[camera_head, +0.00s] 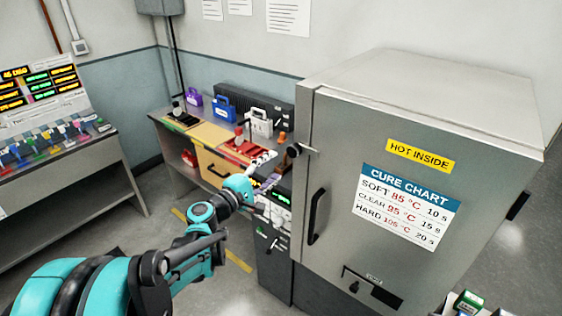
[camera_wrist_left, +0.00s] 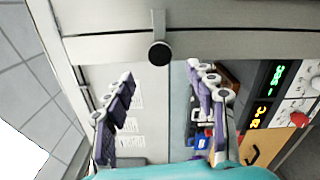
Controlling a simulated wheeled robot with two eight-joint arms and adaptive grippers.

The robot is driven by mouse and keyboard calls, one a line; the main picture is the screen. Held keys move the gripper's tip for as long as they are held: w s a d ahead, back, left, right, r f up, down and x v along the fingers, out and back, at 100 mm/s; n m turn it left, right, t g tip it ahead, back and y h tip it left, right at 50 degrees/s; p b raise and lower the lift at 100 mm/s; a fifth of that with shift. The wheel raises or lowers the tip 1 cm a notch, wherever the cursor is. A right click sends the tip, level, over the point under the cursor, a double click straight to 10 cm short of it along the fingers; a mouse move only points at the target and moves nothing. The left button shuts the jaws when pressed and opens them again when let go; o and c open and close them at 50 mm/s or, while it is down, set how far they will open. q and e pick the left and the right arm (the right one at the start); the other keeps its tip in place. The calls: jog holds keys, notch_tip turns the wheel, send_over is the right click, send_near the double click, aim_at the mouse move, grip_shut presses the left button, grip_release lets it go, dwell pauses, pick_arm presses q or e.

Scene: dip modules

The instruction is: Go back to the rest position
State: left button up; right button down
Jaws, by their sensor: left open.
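My left arm, teal and black, reaches in from the lower left in the head view. Its gripper (camera_head: 263,160) is near the left front edge of the grey oven cabinet (camera_head: 330,110), close to a lever with a black knob (camera_head: 294,151). In the left wrist view the gripper (camera_wrist_left: 160,73) is open, its two fingers well apart with nothing between them. The black knob (camera_wrist_left: 160,53) on its short bar shows just beyond the fingertips, apart from them. My right gripper is in neither view.
The oven has a black door handle (camera_head: 317,216) and a cure chart (camera_head: 405,208). Behind my gripper a bench (camera_head: 165,125) holds a blue case (camera_head: 222,107), a purple case (camera_head: 194,98) and red trays. A table with coloured modules (camera_head: 55,145) stands at left. The floor between is open.

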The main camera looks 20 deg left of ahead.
pick_arm(q)
jog(key=shift+s+a, duration=0.2)
jog(key=shift+s, duration=0.3)
